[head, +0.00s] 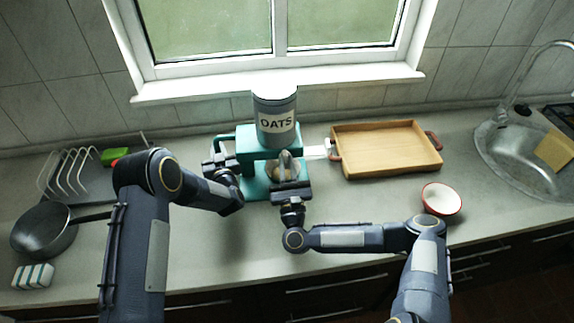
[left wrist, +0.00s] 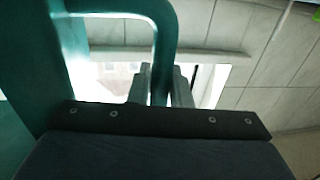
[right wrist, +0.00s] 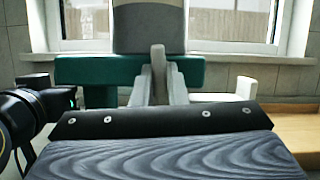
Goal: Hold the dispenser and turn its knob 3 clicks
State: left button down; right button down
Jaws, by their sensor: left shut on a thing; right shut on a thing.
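The dispenser stands against the wall under the window, with a grey canister (head: 275,118) marked OATS on a teal stand (head: 247,145). My left gripper (head: 222,163) is shut on the teal handle at the dispenser's left side; the handle (left wrist: 165,40) runs between its fingers in the left wrist view. My right gripper (head: 288,178) is at the dispenser's front, shut on the knob; the knob's pale upright grip (right wrist: 158,58) shows between the fingers in the right wrist view. The right gripper hides most of the knob in the head view.
A wooden tray (head: 385,147) lies right of the dispenser, and a red-rimmed white bowl (head: 441,199) stands near the right arm. The sink (head: 520,155) is far right. A dark pan (head: 43,231), a rack (head: 70,172) and a striped sponge (head: 33,276) are at left.

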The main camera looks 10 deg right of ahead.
pick_arm(q)
jog(key=shift+r, duration=0.1)
pick_arm(e)
jog(key=shift+f+m+h, duration=0.1)
jog(key=shift+m+h, duration=0.3)
jog(key=shift+m, duration=0.4)
jog(key=c, duration=1.4)
grip_release()
jog(key=shift+c, duration=0.2)
jog(key=shift+s, duration=0.1)
jog(key=v, duration=1.1)
jog(key=shift+s+f, duration=0.2)
jog(key=shift+s, duration=0.15)
pick_arm(q)
jog(key=c, duration=1.3)
grip_release()
jog(key=shift+o, duration=0.2)
